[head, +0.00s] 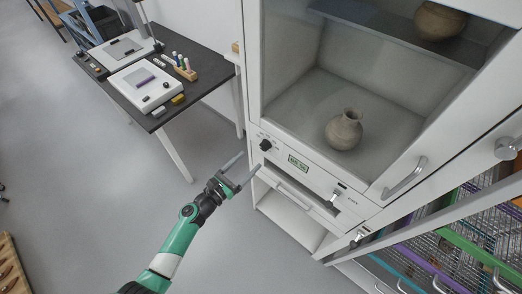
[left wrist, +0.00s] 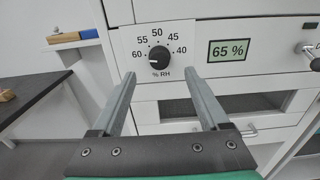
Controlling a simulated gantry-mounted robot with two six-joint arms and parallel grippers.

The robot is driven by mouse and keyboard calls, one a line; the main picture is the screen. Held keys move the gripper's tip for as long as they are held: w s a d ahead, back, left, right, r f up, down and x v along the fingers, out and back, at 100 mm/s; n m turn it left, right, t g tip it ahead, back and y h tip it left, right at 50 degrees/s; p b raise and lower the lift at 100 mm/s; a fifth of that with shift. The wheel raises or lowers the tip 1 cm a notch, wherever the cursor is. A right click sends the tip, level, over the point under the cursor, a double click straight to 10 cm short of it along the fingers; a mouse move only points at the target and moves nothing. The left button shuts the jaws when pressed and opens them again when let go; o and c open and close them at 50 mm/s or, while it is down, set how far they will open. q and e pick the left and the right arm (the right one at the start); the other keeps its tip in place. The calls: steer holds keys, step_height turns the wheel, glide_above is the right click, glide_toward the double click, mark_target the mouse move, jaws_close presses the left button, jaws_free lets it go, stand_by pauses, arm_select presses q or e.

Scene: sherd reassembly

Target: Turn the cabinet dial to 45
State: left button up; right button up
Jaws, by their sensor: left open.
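The cabinet dial (left wrist: 158,54) is a black round knob on a white plate marked 60, 55, 50, 45, 40 and "% RH". I cannot tell surely which mark its pointer faces. It also shows in the head view (head: 265,145) on the cabinet's front, below the glass. A green display (left wrist: 230,50) to its right reads 65 %. My left gripper (head: 250,161) is open and empty, in front of and slightly below the dial. In the left wrist view its fingers (left wrist: 160,75) lie apart, either side of the dial's lower area. My right gripper is not in view.
The cabinet (head: 252,60) holds a clay pot (head: 344,130) behind glass. Door handles (head: 405,178) stick out at the right. A dark table (head: 190,105) with a white device and small bottles stands at the left. The floor between is clear.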

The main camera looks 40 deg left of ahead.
mark_target(262, 147)
arm_select(q)
steer(key=w, duration=0.2)
steer(key=w+b, duration=0.1)
steer(key=w, duration=0.4)
steer(key=shift+w+a+b, duration=0.35)
jaws_close()
